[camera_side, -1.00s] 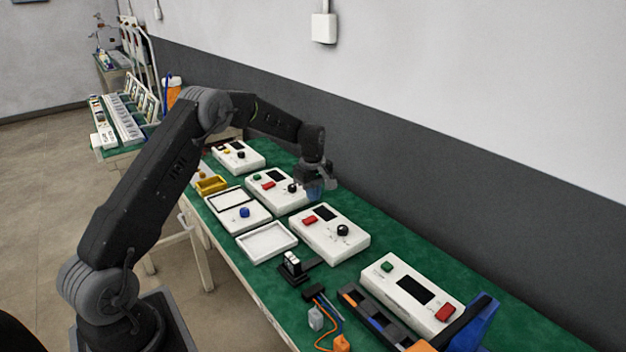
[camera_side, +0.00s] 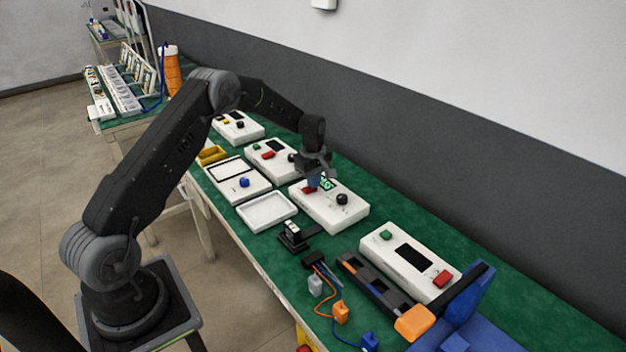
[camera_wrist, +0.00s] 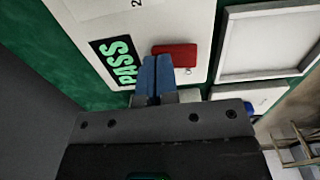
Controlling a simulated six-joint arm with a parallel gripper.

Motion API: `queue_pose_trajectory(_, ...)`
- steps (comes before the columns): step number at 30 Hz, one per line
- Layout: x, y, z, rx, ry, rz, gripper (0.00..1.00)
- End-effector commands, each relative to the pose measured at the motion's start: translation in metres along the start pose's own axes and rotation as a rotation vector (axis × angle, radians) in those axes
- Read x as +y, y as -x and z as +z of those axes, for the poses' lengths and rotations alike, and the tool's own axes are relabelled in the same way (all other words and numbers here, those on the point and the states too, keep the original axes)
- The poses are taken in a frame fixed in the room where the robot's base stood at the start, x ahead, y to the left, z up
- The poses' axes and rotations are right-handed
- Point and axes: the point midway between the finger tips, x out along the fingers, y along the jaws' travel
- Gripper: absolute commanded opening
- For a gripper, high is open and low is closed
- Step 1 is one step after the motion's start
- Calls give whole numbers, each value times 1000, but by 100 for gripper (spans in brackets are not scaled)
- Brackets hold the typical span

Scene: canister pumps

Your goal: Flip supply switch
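A white box (camera_side: 325,213) stands under my gripper (camera_side: 314,186), with a red switch (camera_side: 308,190), a black knob (camera_side: 342,199) and a lit screen (camera_side: 327,184). In the wrist view the screen (camera_wrist: 115,62) reads PASS in green. The red switch (camera_wrist: 176,54) lies beside my gripper's blue fingertips (camera_wrist: 157,60), which are side by side with nothing between them. The tips overlap the switch's edge in this view; I cannot tell whether they touch it. No readable label marks which switch is the supply switch.
Similar white boxes stand to the left (camera_side: 270,166) and right (camera_side: 405,262). A white tray (camera_side: 267,224) lies in front of the box. A small black fixture (camera_side: 293,236), a dark rack (camera_side: 375,290) and loose connectors (camera_side: 341,312) sit nearer the front. Green table shows between the right boxes.

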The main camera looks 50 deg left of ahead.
Motion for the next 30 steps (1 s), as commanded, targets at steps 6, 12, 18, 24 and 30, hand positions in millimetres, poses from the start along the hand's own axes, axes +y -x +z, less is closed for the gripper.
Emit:
queue_pose_trajectory(6, -3, -3, 0, -2, -1, -7, 0)
queue_pose_trajectory(12, -11, -1, 0, -3, -1, -11, 0)
queue_pose_trajectory(18, -18, 2, 0, -2, 0, -9, 0)
queue_pose_trajectory(24, -17, 3, 0, -1, 0, -6, 0)
queue_pose_trajectory(30, -16, 9, 0, -1, 0, -4, 0)
